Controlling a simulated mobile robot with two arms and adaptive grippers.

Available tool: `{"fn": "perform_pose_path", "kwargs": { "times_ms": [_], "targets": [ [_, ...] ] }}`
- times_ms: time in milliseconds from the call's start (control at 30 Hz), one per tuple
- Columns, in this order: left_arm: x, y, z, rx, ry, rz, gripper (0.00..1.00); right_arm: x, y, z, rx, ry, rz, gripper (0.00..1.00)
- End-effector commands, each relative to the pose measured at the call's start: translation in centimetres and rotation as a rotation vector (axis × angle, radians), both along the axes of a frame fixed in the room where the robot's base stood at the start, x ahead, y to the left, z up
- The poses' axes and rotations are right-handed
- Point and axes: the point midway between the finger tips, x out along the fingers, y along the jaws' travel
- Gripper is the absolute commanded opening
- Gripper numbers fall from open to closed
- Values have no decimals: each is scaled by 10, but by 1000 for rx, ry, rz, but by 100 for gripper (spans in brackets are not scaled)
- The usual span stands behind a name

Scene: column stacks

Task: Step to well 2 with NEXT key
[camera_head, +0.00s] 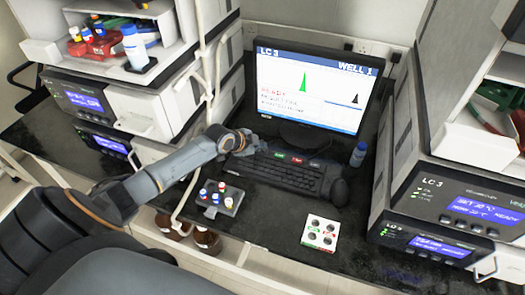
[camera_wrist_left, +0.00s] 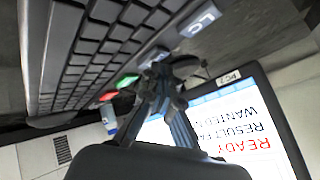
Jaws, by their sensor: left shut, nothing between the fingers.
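The monitor (camera_head: 312,85) reads LC 3 and WELL 1, with a red READY line and green and black peaks; its screen also shows in the left wrist view (camera_wrist_left: 245,125). The black keyboard (camera_head: 285,177) lies in front of it and also shows in the left wrist view (camera_wrist_left: 90,50). A green key (camera_head: 279,155) and a red key (camera_head: 297,161) sit along its back edge; their lettering is too small to read. My left gripper (camera_head: 250,146) is shut and empty near the keyboard's back left corner, left of the green key. Contact cannot be told.
A black mouse (camera_head: 338,190) and a blue bottle (camera_head: 358,154) stand right of the keyboard. A vial rack (camera_head: 219,201) and a white four-hole block (camera_head: 320,233) lie in front. Instrument stacks flank the bench, left (camera_head: 140,105) and right (camera_head: 440,185).

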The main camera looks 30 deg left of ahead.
Motion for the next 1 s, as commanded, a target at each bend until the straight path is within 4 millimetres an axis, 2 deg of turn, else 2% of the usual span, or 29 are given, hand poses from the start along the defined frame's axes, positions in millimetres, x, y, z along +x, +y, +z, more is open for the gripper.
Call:
{"fn": "perform_pose_path", "kwargs": {
  "times_ms": [700,1000],
  "targets": [
    [0,0,-6,0,1,0,0,0,2,-4,2,0,-1,0],
    [0,0,8,1,1,1,0,0,1,8,2,0,-1,0]
  ]
}}
